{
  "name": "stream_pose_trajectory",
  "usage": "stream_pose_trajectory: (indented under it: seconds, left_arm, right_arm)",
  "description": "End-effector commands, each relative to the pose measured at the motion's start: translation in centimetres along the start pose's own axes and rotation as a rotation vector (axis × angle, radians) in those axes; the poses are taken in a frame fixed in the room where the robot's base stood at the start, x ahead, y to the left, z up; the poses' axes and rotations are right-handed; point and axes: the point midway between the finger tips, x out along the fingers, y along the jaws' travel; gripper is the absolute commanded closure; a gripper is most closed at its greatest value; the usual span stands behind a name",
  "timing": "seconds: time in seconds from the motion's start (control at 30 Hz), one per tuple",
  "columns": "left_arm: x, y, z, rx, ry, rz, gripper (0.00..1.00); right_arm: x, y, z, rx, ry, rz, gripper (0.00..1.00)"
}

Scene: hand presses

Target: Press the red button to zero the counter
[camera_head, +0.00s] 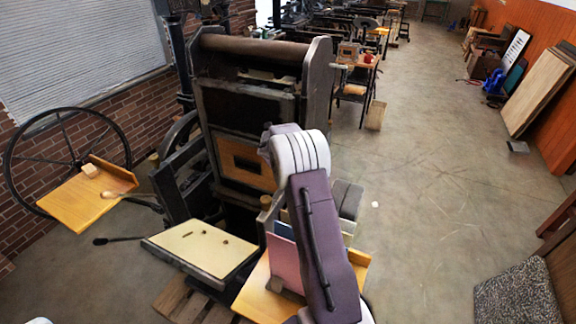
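I cannot make out a red button or a counter for certain. A small red spot (368,58) shows beside a small wooden box (348,52) on a far table, too small to identify. A large hand press (256,100) stands close in front of me. My purple and white arm, which looks like the right one, rises from the bottom centre and bends in front of the press. Its gripper is not visible, and the arm covers part of the press's lower right side. My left gripper is not in view.
A cream board (200,247) and an orange wooden tray (262,296) jut out from the press. Another orange tray (88,198) stands at left by a large wheel (8,165). Open concrete floor (430,190) lies to the right. Boards (540,90) lean against the right wall.

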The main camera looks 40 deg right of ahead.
Motion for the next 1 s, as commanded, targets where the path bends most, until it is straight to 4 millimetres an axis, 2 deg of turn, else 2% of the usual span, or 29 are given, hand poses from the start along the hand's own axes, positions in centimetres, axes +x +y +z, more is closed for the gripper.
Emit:
stream_pose_trajectory:
  seconds: [1.0]
  left_arm:
    - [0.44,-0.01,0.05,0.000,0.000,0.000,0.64]
  right_arm:
    - [0.62,0.46,-0.47,0.000,0.000,0.000,1.00]
